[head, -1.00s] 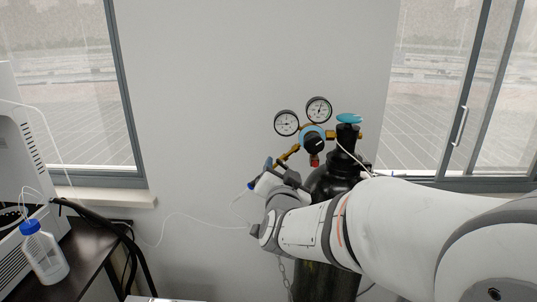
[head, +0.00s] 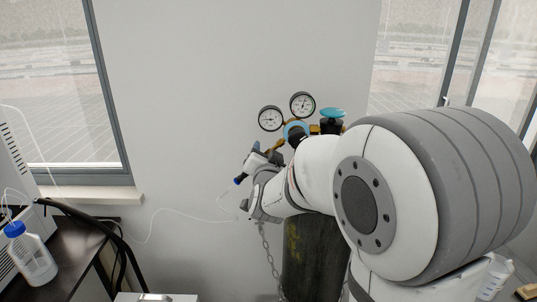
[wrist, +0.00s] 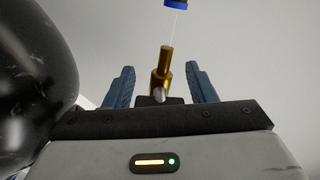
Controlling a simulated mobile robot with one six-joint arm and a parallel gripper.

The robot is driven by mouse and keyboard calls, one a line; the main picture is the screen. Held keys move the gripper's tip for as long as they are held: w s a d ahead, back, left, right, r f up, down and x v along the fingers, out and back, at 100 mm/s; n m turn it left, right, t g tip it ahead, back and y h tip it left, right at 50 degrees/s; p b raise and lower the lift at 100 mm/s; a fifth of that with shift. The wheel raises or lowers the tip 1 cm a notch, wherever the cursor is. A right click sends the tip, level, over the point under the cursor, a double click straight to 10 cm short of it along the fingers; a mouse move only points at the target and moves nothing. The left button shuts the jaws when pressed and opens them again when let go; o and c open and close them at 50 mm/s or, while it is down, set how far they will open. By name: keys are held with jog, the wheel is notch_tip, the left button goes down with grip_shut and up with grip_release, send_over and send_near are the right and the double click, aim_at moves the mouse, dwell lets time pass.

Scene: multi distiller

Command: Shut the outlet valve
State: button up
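The outlet valve shows in the wrist view as a brass fitting (wrist: 164,72) with a rounded grey end, between my two fingers. My gripper (wrist: 161,86) is open, with a blue-grey finger on each side of the fitting and gaps to both. I cannot tell how deep the fitting sits between them. In the head view my gripper (head: 264,155) is at the lower left of the regulator (head: 296,130), and my arm hides most of the outlet. A blue hose end (head: 238,180) hangs beside it; a blue end (wrist: 175,3) also shows in the wrist view.
Two round gauges (head: 302,104) and a turquoise cylinder knob (head: 333,113) stand above my arm. The dark gas cylinder (head: 313,258) is partly hidden by it and fills the wrist view's left. A chain (head: 268,250) hangs nearby. A bottle (head: 33,258) stands on the left table.

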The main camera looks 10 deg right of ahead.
jog(key=c, duration=0.8)
jog(key=shift+f, duration=0.1)
jog(key=shift+b, duration=0.6)
jog(key=shift+f+m+b, duration=0.15)
jog(key=shift+m+b, duration=0.25)
jog(key=shift+b, duration=0.15)
jog(key=shift+r+b, duration=0.2)
jog(key=shift+b, duration=0.2)
jog(key=o, duration=1)
